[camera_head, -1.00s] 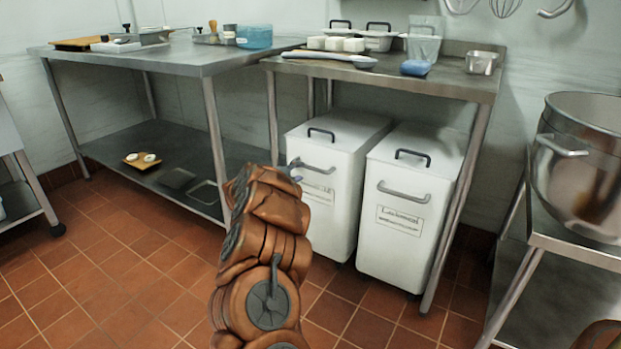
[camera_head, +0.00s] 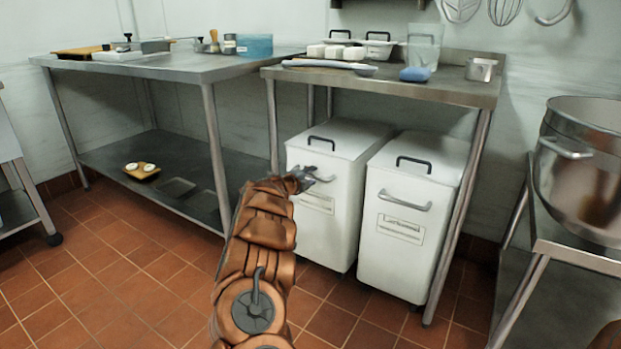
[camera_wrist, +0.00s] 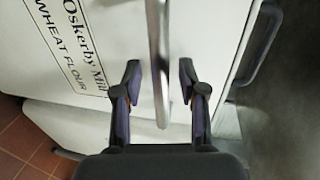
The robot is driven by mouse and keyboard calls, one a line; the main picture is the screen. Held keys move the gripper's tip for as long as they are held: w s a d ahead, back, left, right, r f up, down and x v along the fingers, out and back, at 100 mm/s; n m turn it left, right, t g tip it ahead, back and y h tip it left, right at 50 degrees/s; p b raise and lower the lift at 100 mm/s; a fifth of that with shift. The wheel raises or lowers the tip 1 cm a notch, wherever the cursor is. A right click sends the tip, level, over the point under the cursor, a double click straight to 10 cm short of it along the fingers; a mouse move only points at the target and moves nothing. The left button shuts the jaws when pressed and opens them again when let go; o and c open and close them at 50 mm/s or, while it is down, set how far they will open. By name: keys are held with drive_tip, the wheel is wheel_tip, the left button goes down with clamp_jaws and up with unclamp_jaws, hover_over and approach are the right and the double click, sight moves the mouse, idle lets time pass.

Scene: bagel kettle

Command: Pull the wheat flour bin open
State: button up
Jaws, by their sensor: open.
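The wheat flour bin (camera_head: 333,225) is the left of two white bins under the right steel table. Its label (camera_wrist: 70,42) reads "Wheat Flour" in the wrist view. Its grey front bar handle (camera_wrist: 159,60) runs between the two fingers of my gripper (camera_wrist: 160,82), nearer the left finger. My gripper is open, with no clear contact on the bar. In the head view my gripper (camera_head: 303,178) is at the handle on the bin's upper front. My brown arm hides part of the table leg and floor. A black handle (camera_head: 321,141) sits on the bin's lid.
The second white bin (camera_head: 413,215) stands close on the right. A table leg (camera_head: 272,125) is just left of the wheat flour bin. A steel stand with a large pot (camera_head: 583,165) is at right. The tiled floor (camera_head: 130,280) in front is clear.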

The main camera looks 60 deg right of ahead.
clamp_jaws()
idle(0.4)
idle(0.4)
